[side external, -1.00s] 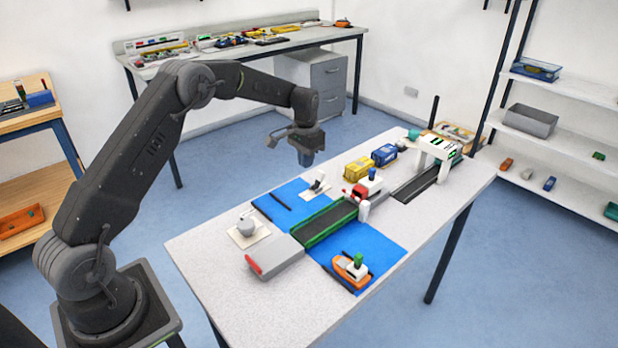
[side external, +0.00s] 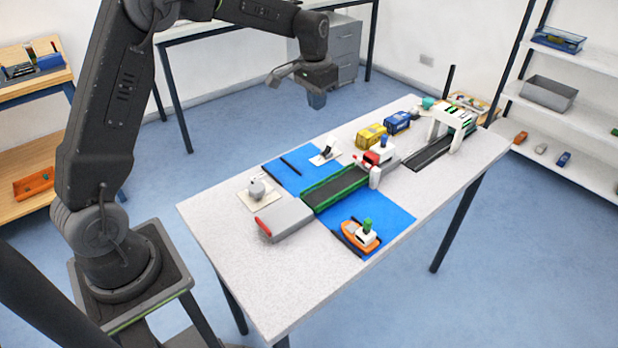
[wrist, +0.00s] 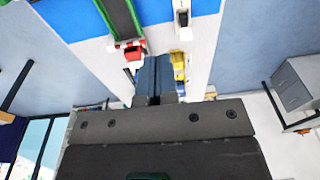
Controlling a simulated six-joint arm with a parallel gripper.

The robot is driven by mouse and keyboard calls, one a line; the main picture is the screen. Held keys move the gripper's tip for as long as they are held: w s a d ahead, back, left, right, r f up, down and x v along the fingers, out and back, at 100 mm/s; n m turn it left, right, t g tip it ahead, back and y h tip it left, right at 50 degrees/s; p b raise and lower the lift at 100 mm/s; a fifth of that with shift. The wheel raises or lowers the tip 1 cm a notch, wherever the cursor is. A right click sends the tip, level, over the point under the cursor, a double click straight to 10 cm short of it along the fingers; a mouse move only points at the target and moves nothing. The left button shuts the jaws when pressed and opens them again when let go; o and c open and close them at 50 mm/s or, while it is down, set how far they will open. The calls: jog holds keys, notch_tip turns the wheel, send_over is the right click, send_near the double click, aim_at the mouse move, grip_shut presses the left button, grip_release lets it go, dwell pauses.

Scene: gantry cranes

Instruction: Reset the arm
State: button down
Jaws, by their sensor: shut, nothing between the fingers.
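My gripper (side external: 317,100) hangs in the air above the far left side of the white table (side external: 215,230), pointing down and clear of everything on it. In the wrist view its two blue-grey fingers (wrist: 154,78) are together with nothing between them. My arm is raised and bent over from the left.
The table holds blue mats (side external: 395,212), a green-edged conveyor (side external: 335,190), an orange boat (side external: 360,234), a yellow block (side external: 371,137), a blue block (side external: 397,122) and a white gantry (side external: 452,122). Shelves stand at the right. A drawer cabinet (side external: 342,50) stands behind.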

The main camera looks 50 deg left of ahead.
jog(key=s+d+r+t, duration=0.1)
jog(key=s+d+r, duration=0.35)
jog(key=s, duration=0.25)
jog(key=s+d+r+t, duration=0.1)
jog(key=s+d+r, duration=0.2)
jog(key=s+r, duration=0.35)
jog(key=s+d+f+t, duration=0.1)
jog(key=s+d, duration=0.1)
jog(key=s, duration=0.6)
jog(key=s+d+f+t, duration=0.1)
jog(key=s+d+f, duration=0.1)
jog(key=s, duration=0.6)
jog(key=shift+s+d, duration=0.2)
jog(key=shift+s, duration=0.2)
